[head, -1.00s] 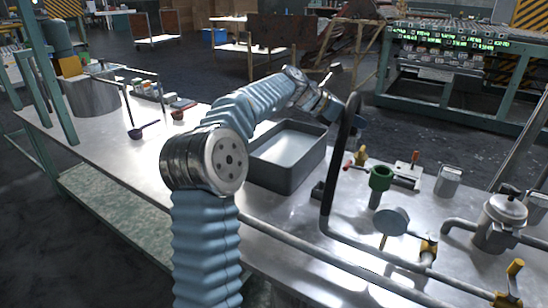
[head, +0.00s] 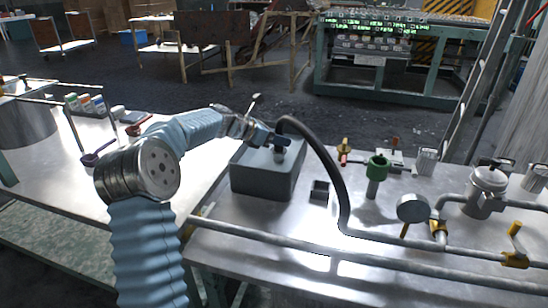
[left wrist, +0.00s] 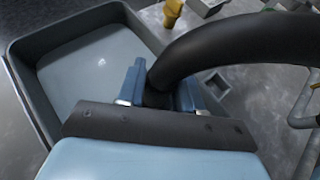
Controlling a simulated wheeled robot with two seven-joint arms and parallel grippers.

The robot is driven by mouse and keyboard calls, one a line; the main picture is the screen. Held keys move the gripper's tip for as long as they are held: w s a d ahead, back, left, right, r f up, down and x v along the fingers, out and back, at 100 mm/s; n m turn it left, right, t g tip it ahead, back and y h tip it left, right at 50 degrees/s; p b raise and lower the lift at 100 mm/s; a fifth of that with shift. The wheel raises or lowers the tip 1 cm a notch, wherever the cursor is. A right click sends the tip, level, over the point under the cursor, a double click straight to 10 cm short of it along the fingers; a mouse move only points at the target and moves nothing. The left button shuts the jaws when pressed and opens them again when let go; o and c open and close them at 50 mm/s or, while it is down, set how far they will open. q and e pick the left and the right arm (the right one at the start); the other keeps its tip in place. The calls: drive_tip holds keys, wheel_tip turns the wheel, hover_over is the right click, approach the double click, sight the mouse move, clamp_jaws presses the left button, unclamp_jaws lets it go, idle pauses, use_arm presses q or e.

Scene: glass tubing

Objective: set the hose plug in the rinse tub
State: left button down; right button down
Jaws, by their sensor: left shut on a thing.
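The rinse tub (head: 262,184) is a dark grey open box with a pale inside, standing on the metal bench in the head view. It fills the left of the left wrist view (left wrist: 24,92). My left gripper (head: 279,142) is over the tub's right part, its blue fingers (left wrist: 160,92) shut around the end of a thick black hose. The hose plug (head: 280,156) shows as a small greyish end just under the fingers; I cannot tell whether it touches the tub floor. The hose (head: 329,165) arches up and right, then down to the bench. My right gripper is not in view.
A small dark square holder (head: 320,190) sits right of the tub. A green-topped post (head: 376,168), a round gauge (head: 412,207), a metal pot (head: 484,192) and pipes crowd the right. A pipe (head: 290,247) runs along the front. Bench left of the tub is mostly clear.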

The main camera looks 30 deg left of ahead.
sight(275, 150)
use_arm(q)
drive_tip(key=shift+f, duration=2.3)
drive_tip(key=shift+f+b, duration=0.1)
drive_tip(key=shift+b, duration=0.2)
drive_tip(key=c, duration=0.7)
unclamp_jaws()
drive_tip(key=shift+c, duration=0.2)
drive_tip(key=shift+s, duration=0.1)
drive_tip(key=v, duration=1.2)
